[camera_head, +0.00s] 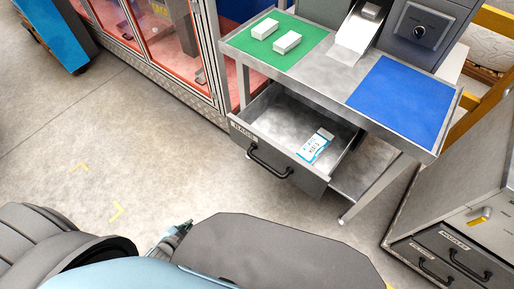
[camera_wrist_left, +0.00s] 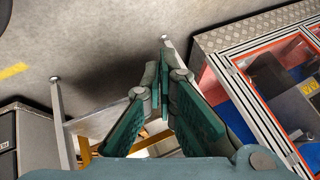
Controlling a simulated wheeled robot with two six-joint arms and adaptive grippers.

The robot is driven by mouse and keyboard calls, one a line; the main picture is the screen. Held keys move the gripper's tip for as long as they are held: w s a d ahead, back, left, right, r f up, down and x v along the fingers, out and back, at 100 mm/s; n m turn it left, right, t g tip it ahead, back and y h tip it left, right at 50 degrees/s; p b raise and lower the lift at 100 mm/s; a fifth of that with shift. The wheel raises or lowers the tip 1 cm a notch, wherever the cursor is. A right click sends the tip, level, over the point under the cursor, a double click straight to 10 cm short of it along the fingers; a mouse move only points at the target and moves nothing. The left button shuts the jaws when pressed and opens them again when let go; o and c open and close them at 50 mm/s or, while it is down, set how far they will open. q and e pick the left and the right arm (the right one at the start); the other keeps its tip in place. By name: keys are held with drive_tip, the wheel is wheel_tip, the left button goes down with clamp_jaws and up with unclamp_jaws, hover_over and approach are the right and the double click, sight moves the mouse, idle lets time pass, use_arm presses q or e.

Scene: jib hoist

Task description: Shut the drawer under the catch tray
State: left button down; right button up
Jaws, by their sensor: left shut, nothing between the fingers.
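The grey drawer (camera_head: 278,165) under the catch tray (camera_head: 340,65) is pulled out toward me, with a black bar handle (camera_head: 268,163) on its labelled front. A white and blue packet (camera_head: 316,146) lies inside it. The tray top has a green mat at left and a blue mat at right. My left gripper (camera_head: 178,236) shows small at the bottom of the head view, partly hidden by my own body, apart from the drawer. In the left wrist view its green fingers (camera_wrist_left: 165,68) are together and empty. My right gripper is not in view.
Two white boxes (camera_head: 278,34) rest on the green mat. Red-paned cabinet doors (camera_head: 165,45) stand left of the table. A grey cabinet with drawers (camera_head: 455,225) stands at right. A table leg (camera_head: 370,190) reaches the floor. Bare floor (camera_head: 130,150) lies left of the drawer.

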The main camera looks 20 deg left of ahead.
sight(248, 142)
use_arm(q)
drive_tip(key=w+m+t+h+b, duration=0.1)
drive_tip(key=w+m+t+b, duration=0.35)
drive_tip(key=w, duration=0.45)
drive_tip(key=w+d+r+m+t+h+b, duration=0.2)
drive_tip(key=w+d+r+m+h+b, duration=0.15)
drive_tip(key=r+m, duration=0.2)
drive_tip(key=w+d+r+m+t+h+b, duration=0.25)
drive_tip(key=r+m+b, duration=0.2)
drive_tip(key=r, duration=0.25)
drive_tip(key=shift+m+h, duration=0.5)
drive_tip(key=shift+m, duration=0.45)
drive_tip(key=x, duration=0.9)
drive_tip(key=r+x, duration=0.1)
drive_tip(key=x, duration=0.3)
drive_tip(key=shift+w+r, duration=0.1)
drive_tip(key=shift+w, duration=0.25)
drive_tip(key=shift+w+d, duration=0.3)
drive_tip(key=shift+w, duration=0.35)
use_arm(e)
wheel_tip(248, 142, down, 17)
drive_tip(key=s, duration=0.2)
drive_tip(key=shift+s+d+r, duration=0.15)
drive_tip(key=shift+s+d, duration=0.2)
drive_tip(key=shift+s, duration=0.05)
